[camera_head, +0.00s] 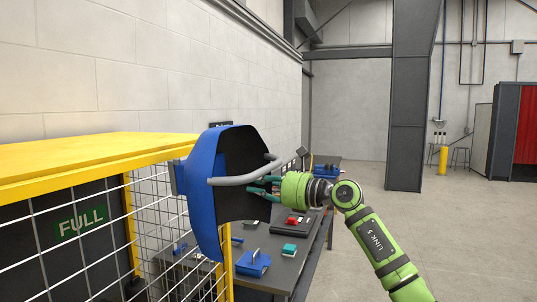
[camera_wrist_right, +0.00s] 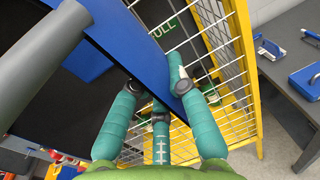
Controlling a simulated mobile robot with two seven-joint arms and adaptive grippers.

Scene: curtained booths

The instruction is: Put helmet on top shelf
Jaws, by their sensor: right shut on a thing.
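The helmet (camera_head: 207,195) is a blue welding helmet with a black inside and a grey headband. It is tilted on its side in the air, in front of the right end of a yellow-framed wire cage (camera_head: 90,155) in the head view. My right gripper (camera_head: 265,190) has teal fingers shut on the helmet's edge, from the right. In the right wrist view the fingers (camera_wrist_right: 160,95) close around the blue shell (camera_wrist_right: 125,50). Whether the helmet touches the cage is unclear. A top shelf cannot be singled out. My left gripper is not in view.
A green FULL sign (camera_head: 80,222) shows behind the mesh. A dark workbench (camera_head: 300,262) with blue tools (camera_head: 253,263), a red-topped item (camera_head: 292,221) and a teal item (camera_head: 289,250) stands below and behind the helmet. Open floor (camera_head: 450,245) lies to the right.

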